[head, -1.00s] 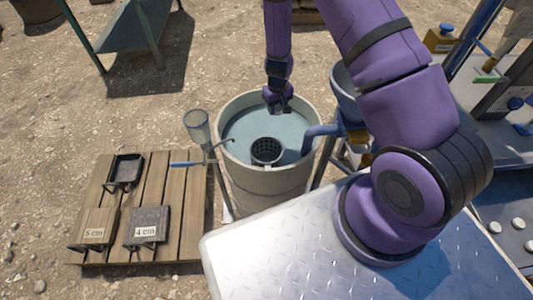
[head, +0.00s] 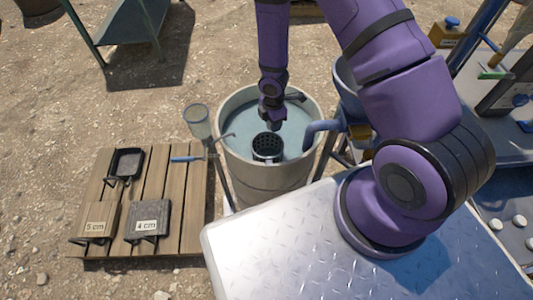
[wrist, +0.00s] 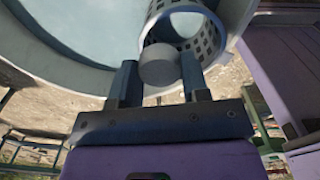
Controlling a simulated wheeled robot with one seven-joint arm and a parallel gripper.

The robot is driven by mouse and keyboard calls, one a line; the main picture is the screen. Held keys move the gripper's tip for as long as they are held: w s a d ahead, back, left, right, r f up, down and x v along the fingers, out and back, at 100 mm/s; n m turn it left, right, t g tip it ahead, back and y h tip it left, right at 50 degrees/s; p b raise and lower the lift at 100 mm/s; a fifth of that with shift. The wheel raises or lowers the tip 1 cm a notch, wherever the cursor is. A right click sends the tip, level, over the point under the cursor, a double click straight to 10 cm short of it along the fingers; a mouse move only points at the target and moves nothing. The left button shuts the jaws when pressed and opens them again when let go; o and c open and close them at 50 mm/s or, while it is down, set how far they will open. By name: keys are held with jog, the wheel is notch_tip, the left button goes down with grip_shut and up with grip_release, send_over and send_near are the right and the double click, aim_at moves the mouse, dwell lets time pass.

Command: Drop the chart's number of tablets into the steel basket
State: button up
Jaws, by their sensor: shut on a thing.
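The steel basket (head: 268,141), a dark perforated cylinder, sits inside the round water tank (head: 232,172) near its front rim. My gripper (head: 272,122) is just above and behind the basket in the head view. In the wrist view my gripper (wrist: 158,82) is shut on a round pale grey tablet (wrist: 160,67). The tablet is beside the basket's open mouth, and the basket's perforated wall (wrist: 208,40) is just beyond it. A pale patch shows inside the basket; I cannot tell what it is. Several white tablets (head: 520,221) lie on the bench at right. No chart is readable.
A blue pipe (head: 320,127) reaches over the tank's right rim. A clear funnel-like cup (head: 197,114) on a stand is at its left.

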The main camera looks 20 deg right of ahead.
jog(key=shift+s+a+f+n, duration=0.3)
jog(key=shift+f+n, duration=0.35)
jog(key=shift+f, duration=0.25)
jog(key=shift+s+a+f+n, duration=0.25)
jog(key=shift+s+f+n, duration=0.1)
jog(key=shift+f+n, duration=0.45)
jog(key=shift+s+a+f+n, duration=0.3)
jog(key=shift+f+n, duration=0.25)
jog(key=shift+f, duration=0.45)
jog(key=o, duration=1)
notch_tip(320, 180, up, 11)
